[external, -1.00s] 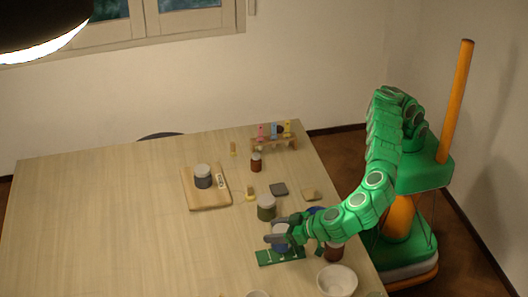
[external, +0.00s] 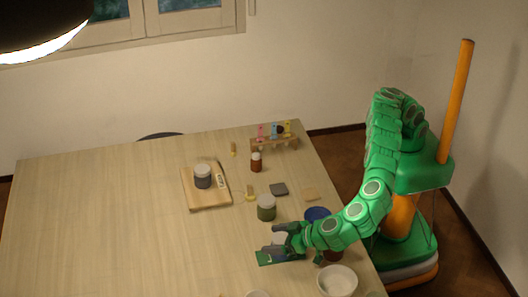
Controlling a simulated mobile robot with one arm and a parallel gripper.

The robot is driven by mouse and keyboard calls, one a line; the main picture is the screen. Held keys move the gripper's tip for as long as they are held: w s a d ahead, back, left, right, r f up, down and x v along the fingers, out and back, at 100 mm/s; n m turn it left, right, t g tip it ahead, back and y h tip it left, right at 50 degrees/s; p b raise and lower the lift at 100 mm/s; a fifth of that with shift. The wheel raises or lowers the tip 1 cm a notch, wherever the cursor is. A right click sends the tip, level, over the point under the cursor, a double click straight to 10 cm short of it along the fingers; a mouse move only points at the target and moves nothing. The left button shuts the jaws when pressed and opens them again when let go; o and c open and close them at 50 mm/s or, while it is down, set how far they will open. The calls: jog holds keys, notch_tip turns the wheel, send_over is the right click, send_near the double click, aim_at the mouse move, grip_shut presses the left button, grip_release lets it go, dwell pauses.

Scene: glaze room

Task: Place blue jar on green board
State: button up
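The blue jar (external: 279,239) has a pale lid and sits between the fingers of my gripper (external: 278,241), at the green board. The fingers hide most of its blue body. My gripper appears shut on it. The green board (external: 264,258) lies near the table's right side, under the gripper and partly covered by it. The jar is over or on the board; whether its base touches cannot be seen clearly.
A green jar (external: 266,208) stands just behind the board. A white bowl (external: 337,280) is at front right, and a blue round item (external: 317,214) is beside my arm. A wooden board (external: 207,201) holds a grey jar (external: 203,176). The table's left side is clear.

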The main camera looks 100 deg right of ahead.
jog(key=shift+r, duration=0.1)
jog(key=v, duration=1.2)
jog(key=shift+d, duration=0.1)
